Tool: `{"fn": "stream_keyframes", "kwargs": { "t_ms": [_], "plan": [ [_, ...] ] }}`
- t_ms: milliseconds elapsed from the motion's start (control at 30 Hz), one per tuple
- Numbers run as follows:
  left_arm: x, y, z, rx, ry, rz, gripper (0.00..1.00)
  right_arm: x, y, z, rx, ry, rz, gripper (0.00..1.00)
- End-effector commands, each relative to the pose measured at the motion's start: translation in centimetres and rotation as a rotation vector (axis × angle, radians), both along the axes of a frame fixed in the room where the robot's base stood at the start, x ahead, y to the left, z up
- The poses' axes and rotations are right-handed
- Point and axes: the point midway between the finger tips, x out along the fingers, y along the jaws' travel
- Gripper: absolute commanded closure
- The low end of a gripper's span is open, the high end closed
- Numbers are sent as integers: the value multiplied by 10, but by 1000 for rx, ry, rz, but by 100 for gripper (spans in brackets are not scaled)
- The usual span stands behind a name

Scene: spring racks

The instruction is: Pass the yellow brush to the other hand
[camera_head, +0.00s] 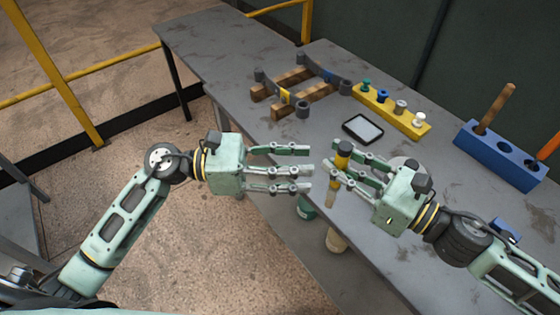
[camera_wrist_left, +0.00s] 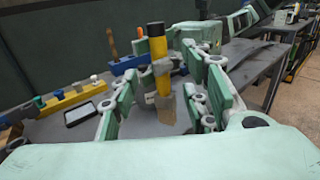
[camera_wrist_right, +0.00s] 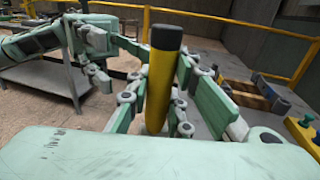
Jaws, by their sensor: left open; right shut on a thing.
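The yellow brush (camera_head: 343,157), with a black top end, is held upright at the table's near edge. My right gripper (camera_head: 335,166) is shut on it. In the right wrist view the brush (camera_wrist_right: 159,85) stands between the fingers. My left gripper (camera_head: 309,169) is open and empty, just left of the brush, its fingers pointing at it. In the left wrist view the brush (camera_wrist_left: 158,62) is ahead, between the lines of the open fingers, with a brown lower part (camera_wrist_left: 168,111). Fingers hide part of its middle.
The grey table (camera_head: 215,40) carries a wooden rack (camera_head: 290,80), a yellow block with several coloured pegs (camera_head: 391,110), a black-framed tablet (camera_head: 362,129) and a blue holder (camera_head: 500,156) with a wooden stick. A green object (camera_head: 306,209) and a tan object (camera_head: 336,241) show below the table edge.

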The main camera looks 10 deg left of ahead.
Motion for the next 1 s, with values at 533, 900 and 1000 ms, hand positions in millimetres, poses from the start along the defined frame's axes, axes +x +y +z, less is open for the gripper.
{"fn": "stream_keyframes", "kwargs": {
  "t_ms": [533,900,1000],
  "plan": [
    [20,-82,1,-5,3,2,58,0,0,0,1,0,0,100],
    [21,-86,0,-3,3,2,59,0,0,0,1,0,0,100],
    [21,-85,0,-3,4,2,67,0,0,0,1,0,0,100]
  ]
}}
